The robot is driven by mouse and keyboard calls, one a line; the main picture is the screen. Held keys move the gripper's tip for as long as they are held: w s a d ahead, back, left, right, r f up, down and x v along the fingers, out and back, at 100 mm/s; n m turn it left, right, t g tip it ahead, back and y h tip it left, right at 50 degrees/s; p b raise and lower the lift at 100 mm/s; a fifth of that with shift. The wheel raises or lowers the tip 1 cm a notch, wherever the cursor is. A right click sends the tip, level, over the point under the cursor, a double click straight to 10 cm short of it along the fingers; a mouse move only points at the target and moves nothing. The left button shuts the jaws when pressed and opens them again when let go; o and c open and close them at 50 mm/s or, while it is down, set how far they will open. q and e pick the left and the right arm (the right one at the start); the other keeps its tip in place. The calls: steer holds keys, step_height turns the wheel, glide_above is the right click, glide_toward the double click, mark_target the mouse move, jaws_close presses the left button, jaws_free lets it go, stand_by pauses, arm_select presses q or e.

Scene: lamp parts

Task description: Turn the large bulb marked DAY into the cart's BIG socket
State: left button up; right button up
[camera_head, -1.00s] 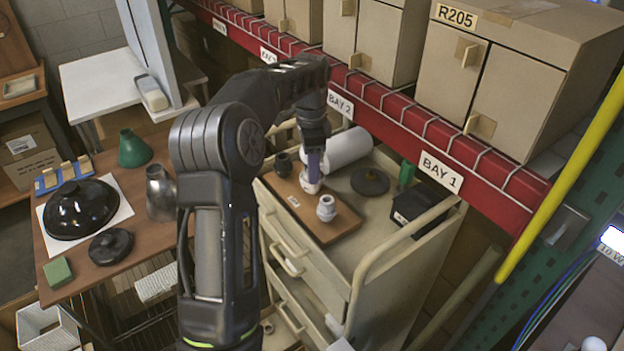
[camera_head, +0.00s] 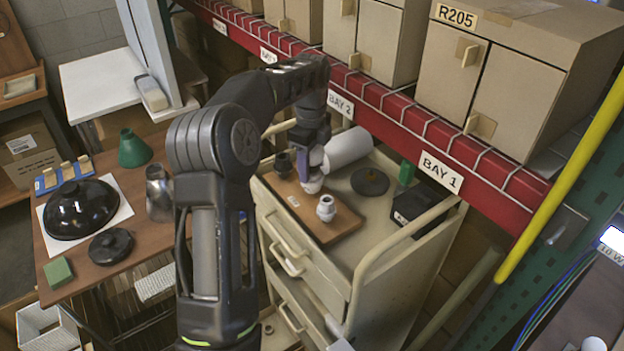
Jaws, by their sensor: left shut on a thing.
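My left gripper (camera_head: 306,162) reaches down over the brown board on the cart (camera_head: 323,232). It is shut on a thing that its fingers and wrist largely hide. A pale round piece (camera_head: 312,186) shows right below the fingers, at the board; I cannot tell whether it is the held bulb or a socket. A white socket-like piece (camera_head: 326,208) stands on the board in front, and a dark one (camera_head: 283,164) stands behind to the left. The DAY and BIG markings are not readable. My right gripper is not in view.
On the cart top are a white cylinder (camera_head: 349,147), a dark disc (camera_head: 370,181), a green piece (camera_head: 406,172) and a black box (camera_head: 414,206). The red shelf beam (camera_head: 400,118) runs close behind. A side table at left holds a black dome (camera_head: 80,208).

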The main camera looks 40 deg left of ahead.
arm_select(q)
steer(key=m, duration=0.5)
steer(key=shift+f+m, duration=0.2)
steer(key=shift+m, duration=0.1)
steer(key=shift+m, duration=0.9)
steer(key=m, duration=0.5)
steer(key=shift+w+d, duration=0.1)
steer(key=shift+m, duration=0.7)
steer(key=o, duration=1.2)
steer(key=shift+w, duration=0.1)
steer(key=shift+n, duration=0.3)
